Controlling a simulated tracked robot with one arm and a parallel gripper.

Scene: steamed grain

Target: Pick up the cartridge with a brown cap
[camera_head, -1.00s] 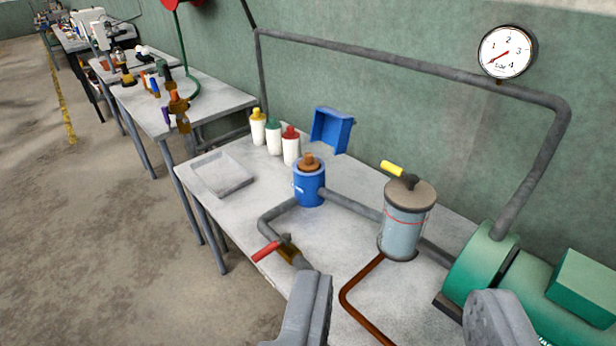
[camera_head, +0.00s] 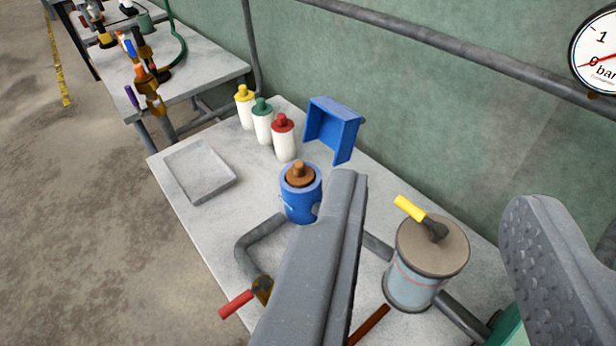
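A brown cap (camera_head: 299,174) shows at the top of a blue cylindrical housing (camera_head: 300,206) on the table. Any cartridge body below the cap is hidden inside the housing. My gripper (camera_head: 440,190) is open and empty, its two fingers wide apart. The left finger reaches up just right of the blue housing and overlaps its right edge in the picture. I cannot tell whether they touch. Three white cartridges with a yellow cap (camera_head: 244,92), a green cap (camera_head: 262,106) and a red cap (camera_head: 282,123) stand upright in a row behind the housing.
An empty grey tray (camera_head: 200,172) lies at the table's left. A red-handled valve (camera_head: 237,303) and grey pipes run along the table; a gauge (camera_head: 600,55) is upper right.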

